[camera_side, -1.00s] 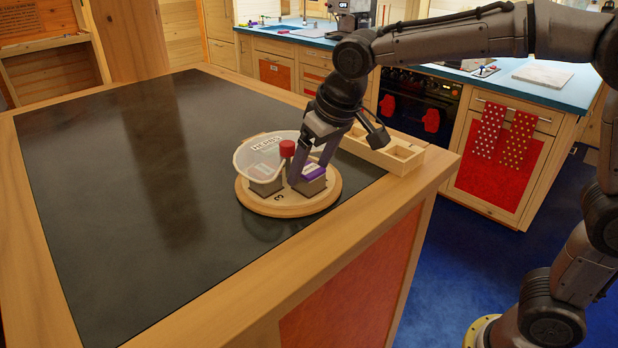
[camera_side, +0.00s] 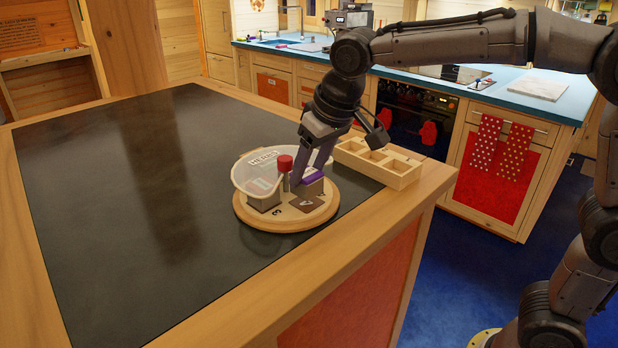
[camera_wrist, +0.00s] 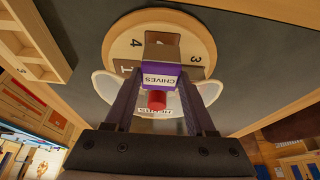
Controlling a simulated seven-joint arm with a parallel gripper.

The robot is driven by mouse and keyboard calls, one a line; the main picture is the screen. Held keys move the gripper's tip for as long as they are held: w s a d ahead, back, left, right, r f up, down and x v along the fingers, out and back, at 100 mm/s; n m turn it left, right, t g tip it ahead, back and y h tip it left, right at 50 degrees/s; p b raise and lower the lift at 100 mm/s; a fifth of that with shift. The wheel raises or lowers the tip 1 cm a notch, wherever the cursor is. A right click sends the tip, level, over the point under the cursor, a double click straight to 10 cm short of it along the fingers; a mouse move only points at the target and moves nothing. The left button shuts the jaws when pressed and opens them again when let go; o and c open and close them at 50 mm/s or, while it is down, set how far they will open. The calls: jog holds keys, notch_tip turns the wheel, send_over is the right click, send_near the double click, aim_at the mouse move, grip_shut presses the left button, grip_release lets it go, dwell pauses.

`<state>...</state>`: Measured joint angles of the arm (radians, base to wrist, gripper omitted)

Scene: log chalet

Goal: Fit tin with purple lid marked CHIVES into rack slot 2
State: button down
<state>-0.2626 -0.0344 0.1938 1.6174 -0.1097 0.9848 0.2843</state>
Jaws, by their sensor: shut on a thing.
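The tin with the purple lid marked CHIVES (camera_wrist: 160,80) is between the two fingers of my gripper (camera_wrist: 160,108) in the wrist view. In the side view its purple lid (camera_side: 311,178) and grey body show at the fingertips of my gripper (camera_side: 309,170), over the right part of a round wooden turntable (camera_side: 262,222). A square marked 4 (camera_side: 306,203) shows below it; how high the tin hangs is hard to tell. The wooden rack (camera_side: 402,178) has open, empty-looking compartments behind and right of the turntable. In the wrist view its end compartment is marked 3 (camera_wrist: 23,71); slot 2's number is not readable.
A red knob (camera_side: 285,163) rises at the turntable's middle, close to my gripper. The dark table top (camera_side: 110,200) is clear to the left.

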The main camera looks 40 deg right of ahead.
jog(key=s+d+r, duration=0.3)
jog(key=s+r, duration=0.8)
jog(key=s, duration=0.3)
jog(key=d+f+m+h, duration=0.1)
jog(key=d+f+m, duration=0.3)
jog(key=d, duration=0.9)
jog(key=d+f+m+g+h, duration=0.15)
jog(key=d+f, duration=0.35)
jog(key=d, duration=0.8)
jog(key=d+f+m+h, duration=0.1)
jog(key=d+f+m, duration=0.35)
jog(key=d, duration=0.85)
jog(key=a+r+n+t+y, duration=0.1)
jog(key=a+r+n, duration=0.25)
jog(key=a, duration=0.45)
jog(key=w+a+r+n+y, duration=0.1)
jog(key=a+r+n, duration=0.2)
jog(key=a+r, duration=0.35)
jog(key=a+r+n+t+y, duration=0.1)
jog(key=a+r+n, duration=0.2)
jog(key=a, duration=0.7)
send_near(376, 161)
jog(key=w+a, duration=0.2)
jog(key=shift+w+r+g, duration=0.1)
jog(key=shift+w+g, duration=0.25)
jog(key=shift+w+d+f, duration=0.1)
jog(key=shift+f, duration=0.8)
jog(key=shift+w+d+f, duration=0.1)
jog(key=shift+f, duration=0.75)
